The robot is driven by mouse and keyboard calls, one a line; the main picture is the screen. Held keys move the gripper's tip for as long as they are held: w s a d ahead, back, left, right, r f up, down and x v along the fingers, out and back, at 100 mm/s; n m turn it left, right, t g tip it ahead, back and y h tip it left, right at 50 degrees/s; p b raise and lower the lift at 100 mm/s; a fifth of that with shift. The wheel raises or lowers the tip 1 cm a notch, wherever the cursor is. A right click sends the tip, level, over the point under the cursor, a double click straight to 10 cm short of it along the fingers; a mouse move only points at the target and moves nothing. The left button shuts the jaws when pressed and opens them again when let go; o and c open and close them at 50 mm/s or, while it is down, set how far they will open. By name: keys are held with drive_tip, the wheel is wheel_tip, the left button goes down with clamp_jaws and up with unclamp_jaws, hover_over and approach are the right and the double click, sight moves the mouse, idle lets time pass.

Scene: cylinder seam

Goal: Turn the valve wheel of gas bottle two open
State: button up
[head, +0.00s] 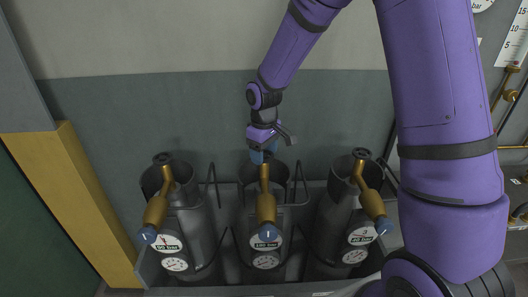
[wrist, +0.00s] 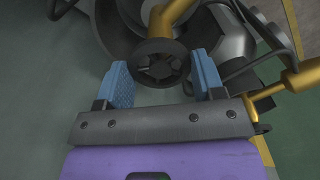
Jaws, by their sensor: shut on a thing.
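Three grey gas bottles stand side by side in the head view. The middle gas bottle (head: 245,232) has a brass valve body with a blue-ended outlet facing me. My gripper (head: 263,156) reaches down from behind onto the top of this middle bottle, hiding its wheel in the head view. In the wrist view, the dark round valve wheel (wrist: 161,66) sits between the two blue finger pads of my gripper (wrist: 162,74). How far the wheel is turned cannot be told.
The left bottle (head: 200,225) and right bottle (head: 330,220) have dark wheels and brass valves of their own, close on either side. Round gauges and labels sit on the bottle fronts. A yellow post (head: 85,200) stands at left. Brass pipework is at far right.

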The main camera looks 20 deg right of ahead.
drive_tip(key=n, duration=0.3)
drive_tip(key=shift+n, duration=2.2)
drive_tip(key=o, duration=0.9)
wheel_tip(320, 180, up, 11)
drive_tip(key=shift+f, duration=0.1)
